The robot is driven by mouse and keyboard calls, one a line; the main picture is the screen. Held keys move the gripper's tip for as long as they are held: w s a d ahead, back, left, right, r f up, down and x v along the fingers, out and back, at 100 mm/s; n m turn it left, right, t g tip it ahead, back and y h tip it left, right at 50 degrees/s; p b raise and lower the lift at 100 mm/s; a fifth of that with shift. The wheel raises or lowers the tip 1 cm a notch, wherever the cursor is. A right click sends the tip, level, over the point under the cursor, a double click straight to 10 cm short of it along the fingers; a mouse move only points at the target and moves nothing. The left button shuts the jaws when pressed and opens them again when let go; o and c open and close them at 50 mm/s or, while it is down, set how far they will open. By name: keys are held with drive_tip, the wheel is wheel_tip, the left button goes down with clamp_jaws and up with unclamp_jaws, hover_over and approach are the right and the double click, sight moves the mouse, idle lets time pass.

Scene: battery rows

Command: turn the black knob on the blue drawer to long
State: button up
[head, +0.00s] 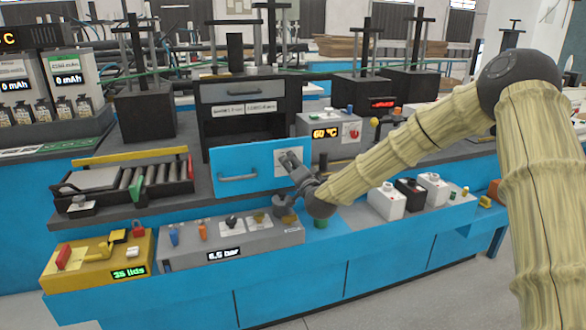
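The blue drawer (215,162) has a wide blue front with a grey bar handle (238,177) on its left part. A white plate (279,157) sits on the right part of this front. My gripper (289,161) is at this plate, its fingertips over the plate's middle. The black knob cannot be made out apart from the dark fingers, and any label for long is not readable. It is too small to tell whether the fingers are open, or shut on the knob. My arm comes in from the right.
Small white and black boxes (386,203) stand right of my gripper. A 60 °C unit (312,122) is close behind it.

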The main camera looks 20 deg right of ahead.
drive_tip(key=s, duration=1.2)
drive_tip(key=shift+d, duration=0.2)
drive_tip(key=s+a+f+n+g+p, duration=0.25)
drive_tip(key=s+f, duration=0.35)
drive_tip(key=f, duration=0.3)
drive_tip(key=s+a+f+n+g+y+p, duration=0.1)
drive_tip(key=s+a+f+n+g, duration=0.1)
drive_tip(key=s+f+g, duration=0.5)
drive_tip(key=s+a+f+n+t+p, duration=0.1)
drive_tip(key=s+a+f+n+p, duration=0.15)
drive_tip(key=s+f, duration=0.65)
drive_tip(key=s+f+n+g+p, duration=0.1)
drive_tip(key=s+f+g, duration=0.2)
drive_tip(key=s, duration=0.6)
drive_tip(key=s+d+f+n+g+h+p, duration=0.1)
drive_tip(key=s+f+g, duration=0.2)
drive_tip(key=s+f, duration=0.3)
drive_tip(key=s+d+f+n+g+p, duration=0.1)
drive_tip(key=s+f+n+g, duration=0.1)
drive_tip(key=s, duration=1.2)
wheel_tip(320, 180, down, 2)
drive_tip(key=shift+f+g+h+p, duration=0.2)
drive_tip(key=shift+g+h+p, duration=0.15)
drive_tip(key=shift+g, duration=0.4)
drive_tip(key=shift+d, duration=0.1)
